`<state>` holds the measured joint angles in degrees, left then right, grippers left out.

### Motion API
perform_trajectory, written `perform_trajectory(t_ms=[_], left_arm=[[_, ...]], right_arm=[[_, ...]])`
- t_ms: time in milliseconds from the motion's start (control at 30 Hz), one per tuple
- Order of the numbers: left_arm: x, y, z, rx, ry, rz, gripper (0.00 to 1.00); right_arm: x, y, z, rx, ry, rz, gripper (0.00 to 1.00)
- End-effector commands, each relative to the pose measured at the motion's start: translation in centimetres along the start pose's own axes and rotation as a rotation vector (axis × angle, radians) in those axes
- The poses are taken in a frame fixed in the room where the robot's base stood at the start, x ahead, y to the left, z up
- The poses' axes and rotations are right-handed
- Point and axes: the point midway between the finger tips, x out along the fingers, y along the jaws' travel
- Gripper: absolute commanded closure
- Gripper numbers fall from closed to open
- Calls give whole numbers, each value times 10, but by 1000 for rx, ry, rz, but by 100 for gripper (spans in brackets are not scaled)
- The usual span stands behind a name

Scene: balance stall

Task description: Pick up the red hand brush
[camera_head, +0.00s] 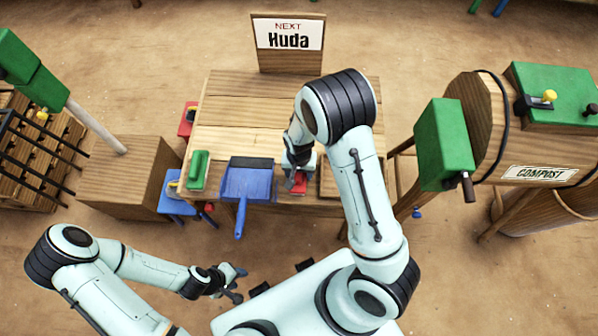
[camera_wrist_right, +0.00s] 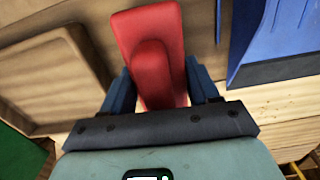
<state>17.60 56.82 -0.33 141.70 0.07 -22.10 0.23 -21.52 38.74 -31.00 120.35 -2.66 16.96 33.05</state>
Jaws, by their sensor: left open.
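The red hand brush (camera_head: 299,185) lies at the front of the wooden table, partly hidden under my right gripper. In the right wrist view the brush (camera_wrist_right: 148,45) lies lengthwise between the two dark blue fingers of my right gripper (camera_wrist_right: 161,90). One finger is at each side of it, very close; I cannot tell whether they press on it. In the head view my right gripper (camera_head: 299,170) points down over the brush. My left gripper (camera_head: 238,283) is open and empty, in front of the table and well away from the brush.
A blue dustpan (camera_head: 247,181) lies just left of the brush, its handle over the front edge. A green brush (camera_head: 198,168) lies further left. A shallow wooden tray (camera_wrist_right: 50,60) is on the brush's other side. The table's back half (camera_head: 245,100) is clear.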

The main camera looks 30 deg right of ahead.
Motion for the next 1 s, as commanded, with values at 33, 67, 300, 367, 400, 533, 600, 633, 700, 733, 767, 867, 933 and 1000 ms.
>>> perform_trajectory(t_ms=[33, 67, 300, 367, 400, 533, 600, 633, 700, 733, 767, 867, 933, 1000], left_arm=[[0, 0, 0, 0, 0, 0, 57], [0, 0, 0, 0, 0, 0, 57], [0, 0, 0, 0, 0, 0, 57], [-1, 0, 0, 0, 1, 0, 57], [-2, 1, -1, 0, 1, 0, 57], [-5, 3, -3, 1, 4, 1, 57], [-7, 4, -4, 2, 6, 2, 57], [-9, 5, -6, 3, 8, 3, 57], [-13, 8, -9, 4, 12, 4, 57], [-16, 9, -10, 5, 14, 5, 57], [-18, 11, -12, 6, 16, 6, 57], [-26, 16, -19, 9, 25, 9, 57], [-32, 19, -23, 11, 31, 11, 57], [-36, 22, -28, 13, 36, 13, 57]], right_arm=[[0, 0, 0, 0, 0, 0, 76], [0, 0, 0, 0, 0, -1, 76], [-2, 0, 0, -1, 1, -1, 76], [-5, -1, 0, -1, 2, -1, 76], [-7, -1, -1, -1, 3, -2, 76], [-23, -2, -1, -2, 4, -3, 76], [-36, -2, -1, -2, 4, -5, 76], [-43, -2, -2, -3, 5, -5, 76], [-62, -3, -2, -2, 6, -7, 76], [-71, -3, -2, -2, 8, -9, 76], [-80, -4, -2, -4, 7, -8, 76], [-111, -4, -3, -3, 8, -9, 76], [-132, -4, -3, -3, 8, -11, 76], [-150, -3, -3, -3, 7, -10, 76]])
